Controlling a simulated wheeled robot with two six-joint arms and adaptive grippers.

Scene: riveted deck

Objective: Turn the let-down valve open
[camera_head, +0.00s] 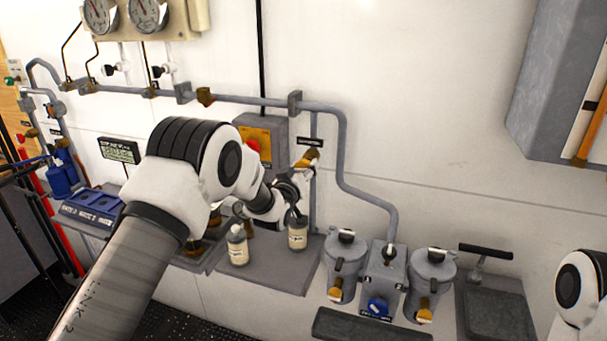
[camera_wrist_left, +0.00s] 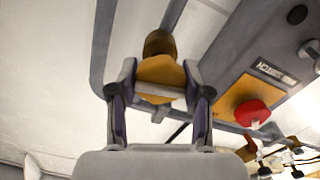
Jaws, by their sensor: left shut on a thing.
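A small valve with a brass-coloured handle (camera_head: 309,156) sits on a vertical grey pipe on the wall, under a small dark label that is too small to read. My left gripper (camera_head: 301,172) reaches it from the left and below. In the left wrist view the two fingers (camera_wrist_left: 160,78) are on either side of the orange-brass handle (camera_wrist_left: 158,68), shut on it, with a darker brass knob above. My right gripper is out of view; only a part of my right arm shows at the right edge.
A grey box with a yellow face and red button (camera_head: 252,146) is beside the valve. Two bottles (camera_head: 238,246) (camera_head: 298,235) stand on the grey shelf (camera_head: 268,272) below. Lidded grey canisters (camera_head: 432,268) flank a blue-knobbed unit (camera_head: 377,307) to the right. A grey pipe (camera_head: 345,150) runs along the wall.

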